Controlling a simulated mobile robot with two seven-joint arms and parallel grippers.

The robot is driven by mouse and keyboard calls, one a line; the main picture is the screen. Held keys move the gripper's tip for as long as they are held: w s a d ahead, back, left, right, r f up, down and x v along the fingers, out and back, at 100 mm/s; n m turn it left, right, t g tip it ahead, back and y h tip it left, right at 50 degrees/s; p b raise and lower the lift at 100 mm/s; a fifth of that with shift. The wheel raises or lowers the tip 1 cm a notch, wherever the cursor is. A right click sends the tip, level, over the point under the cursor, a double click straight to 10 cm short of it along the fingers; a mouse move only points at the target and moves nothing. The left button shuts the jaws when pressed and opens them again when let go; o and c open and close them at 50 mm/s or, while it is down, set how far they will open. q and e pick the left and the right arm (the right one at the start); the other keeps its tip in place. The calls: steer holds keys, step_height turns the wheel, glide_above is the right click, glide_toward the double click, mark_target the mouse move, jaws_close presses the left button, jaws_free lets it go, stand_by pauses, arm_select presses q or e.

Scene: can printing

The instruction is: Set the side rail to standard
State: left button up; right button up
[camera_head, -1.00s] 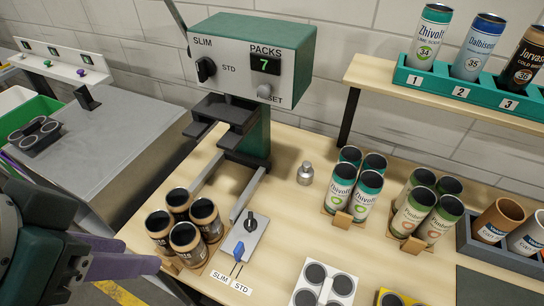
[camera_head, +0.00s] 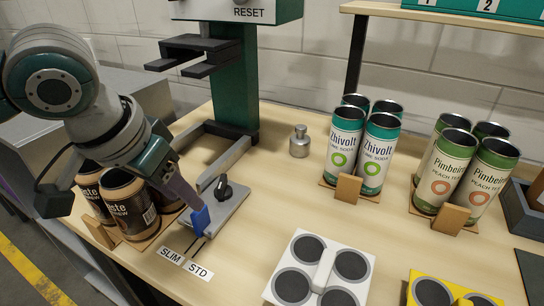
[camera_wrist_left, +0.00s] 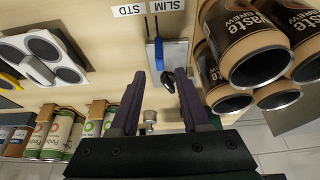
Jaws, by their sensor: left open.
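The side rail is a pale metal plate (camera_head: 228,213) on the wooden bench, with a black knob (camera_head: 223,190) and a blue lever handle (camera_head: 200,218). Labels SLIM (camera_head: 172,255) and STD (camera_head: 199,270) sit in front of two dark slots; which one the lever points to, I cannot tell. My right gripper is not in view.
Brown coffee cans (camera_head: 124,200) stand close left of the plate, partly behind my arm. The press (camera_head: 230,75) rises behind. Zhivolt cans (camera_head: 345,140), Pimbeira cans (camera_head: 447,165) and a white can carrier (camera_head: 322,260) stand to the right.

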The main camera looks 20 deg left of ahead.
arm_select(q)
steer(key=b+x, duration=0.1)
steer(key=x, duration=0.6)
steer(key=shift+w+f+b, duration=0.1)
steer(key=shift+f+b, duration=0.05)
steer(key=shift+b, duration=0.2)
jaws_close()
stand_by(1.0)
